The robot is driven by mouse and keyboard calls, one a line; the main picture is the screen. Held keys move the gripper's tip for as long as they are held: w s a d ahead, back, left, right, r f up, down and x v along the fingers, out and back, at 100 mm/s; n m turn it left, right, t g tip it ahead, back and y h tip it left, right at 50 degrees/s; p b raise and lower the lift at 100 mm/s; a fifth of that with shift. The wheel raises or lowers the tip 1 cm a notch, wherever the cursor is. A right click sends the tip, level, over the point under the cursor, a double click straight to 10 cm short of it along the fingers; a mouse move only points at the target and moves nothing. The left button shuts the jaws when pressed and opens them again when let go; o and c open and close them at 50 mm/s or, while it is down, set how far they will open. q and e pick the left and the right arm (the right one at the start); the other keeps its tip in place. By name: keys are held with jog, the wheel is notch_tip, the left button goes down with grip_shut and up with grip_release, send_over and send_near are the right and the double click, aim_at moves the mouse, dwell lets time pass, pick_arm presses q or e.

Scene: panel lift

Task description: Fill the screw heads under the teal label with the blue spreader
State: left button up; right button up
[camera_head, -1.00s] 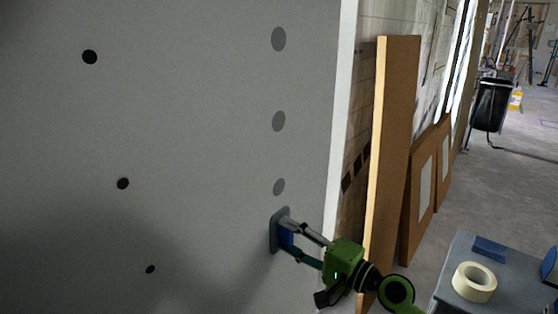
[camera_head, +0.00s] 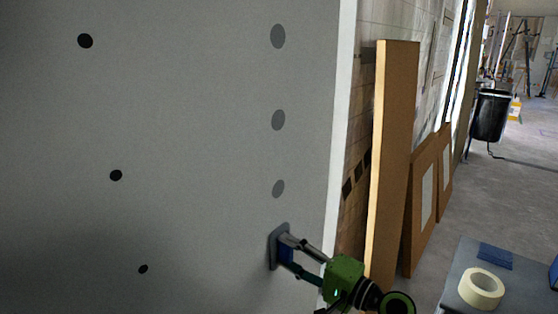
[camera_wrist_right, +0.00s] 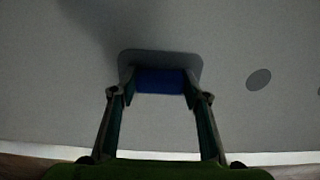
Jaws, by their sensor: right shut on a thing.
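My right gripper (camera_head: 290,256) is shut on the blue handle of the spreader (camera_head: 279,247). The spreader's grey plate lies at the wall panel (camera_head: 200,130), low in the right column. It also shows in the right wrist view (camera_wrist_right: 160,78), its plate at or very near the panel. Above it are grey filled-looking spots (camera_head: 278,120) in a column. Black screw heads (camera_head: 116,175) run in a column at the left. One grey spot (camera_wrist_right: 258,79) shows right of the spreader in the wrist view. No teal label is in view. My left gripper is not in view.
A grey table (camera_head: 455,290) at the lower right holds a tape roll (camera_head: 481,288) and a blue piece (camera_head: 495,257). Brown boards (camera_head: 393,160) lean against the wall right of the panel's white edge (camera_head: 340,130). A black bin (camera_head: 491,115) stands farther back.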

jog(key=shift+a+f, duration=0.1)
jog(key=shift+f, duration=0.05)
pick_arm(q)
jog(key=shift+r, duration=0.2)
pick_arm(e)
jog(key=shift+s, duration=0.1)
jog(key=shift+s+d+f, duration=0.1)
jog(key=shift+s+d, duration=0.2)
jog(key=shift+d, duration=0.25)
jog(key=v, duration=0.2)
jog(key=shift+s+d, duration=0.2)
jog(key=shift+d, duration=0.15)
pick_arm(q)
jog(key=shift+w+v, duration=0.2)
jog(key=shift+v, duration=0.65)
pick_arm(e)
jog(key=v, duration=0.2)
jog(key=shift+s+d, duration=0.2)
jog(key=shift+d, duration=0.15)
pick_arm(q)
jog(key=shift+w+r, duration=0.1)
